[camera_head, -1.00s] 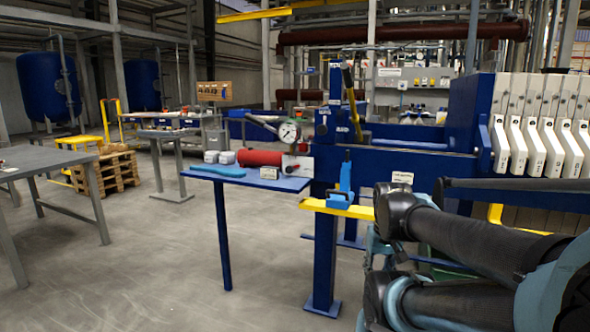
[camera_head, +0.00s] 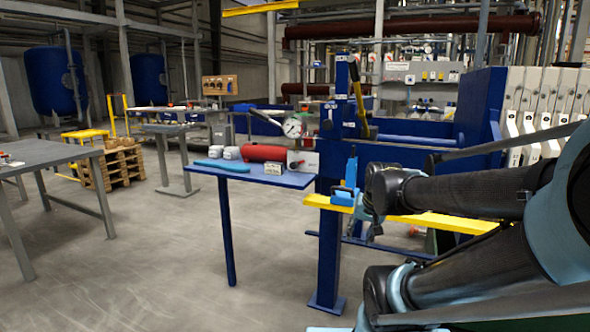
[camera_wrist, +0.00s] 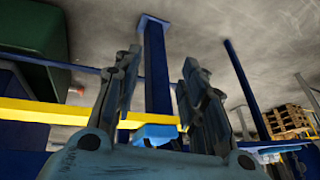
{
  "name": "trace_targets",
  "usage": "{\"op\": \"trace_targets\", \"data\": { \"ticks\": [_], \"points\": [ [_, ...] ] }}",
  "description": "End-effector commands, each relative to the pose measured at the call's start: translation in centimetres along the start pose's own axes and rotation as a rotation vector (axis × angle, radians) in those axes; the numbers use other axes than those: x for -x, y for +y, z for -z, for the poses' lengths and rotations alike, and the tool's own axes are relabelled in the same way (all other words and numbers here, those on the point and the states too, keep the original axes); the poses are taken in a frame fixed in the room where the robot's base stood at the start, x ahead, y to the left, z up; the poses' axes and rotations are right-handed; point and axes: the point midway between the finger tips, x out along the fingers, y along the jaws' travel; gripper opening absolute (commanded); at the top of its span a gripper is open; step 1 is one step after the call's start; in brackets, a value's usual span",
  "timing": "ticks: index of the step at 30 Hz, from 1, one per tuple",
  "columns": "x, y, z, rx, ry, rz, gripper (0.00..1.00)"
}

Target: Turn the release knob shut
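A pump with a red cylinder (camera_head: 263,153) lies on a small blue table (camera_head: 290,181) in the head view. A round white gauge (camera_head: 293,128) stands above its right end, beside a pale block (camera_head: 304,160). The release knob is too small to make out for certain. My gripper (camera_head: 369,230) is right of the table in the head view, partly hidden by my arm, near a yellow bar (camera_head: 440,222). In the wrist view my gripper (camera_wrist: 161,58) has its two fingers apart, with no object held between them; a blue post shows through the gap.
A blue clamp-like fitting (camera_head: 346,190) sits on the yellow bar near my gripper. A yellow-handled lever (camera_head: 357,95) rises behind. A grey table (camera_head: 60,158) and wooden pallets (camera_head: 118,163) stand left. Floor between them is clear.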

Motion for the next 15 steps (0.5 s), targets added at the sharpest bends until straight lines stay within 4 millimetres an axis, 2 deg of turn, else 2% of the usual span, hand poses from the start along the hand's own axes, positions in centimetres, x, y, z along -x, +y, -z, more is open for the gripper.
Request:
{"op": "trace_targets", "data": {
  "ticks": [1, 6, 15],
  "points": [
    [-0.2, -1.3, 2.0, -0.032, 0.039, 0.029, 0.39],
    [-0.9, -5.5, 8.0, -0.168, 0.166, 0.141, 0.39],
    [-1.5, -13.6, 17.5, -0.422, 0.339, 0.389, 0.39]
  ]
}}
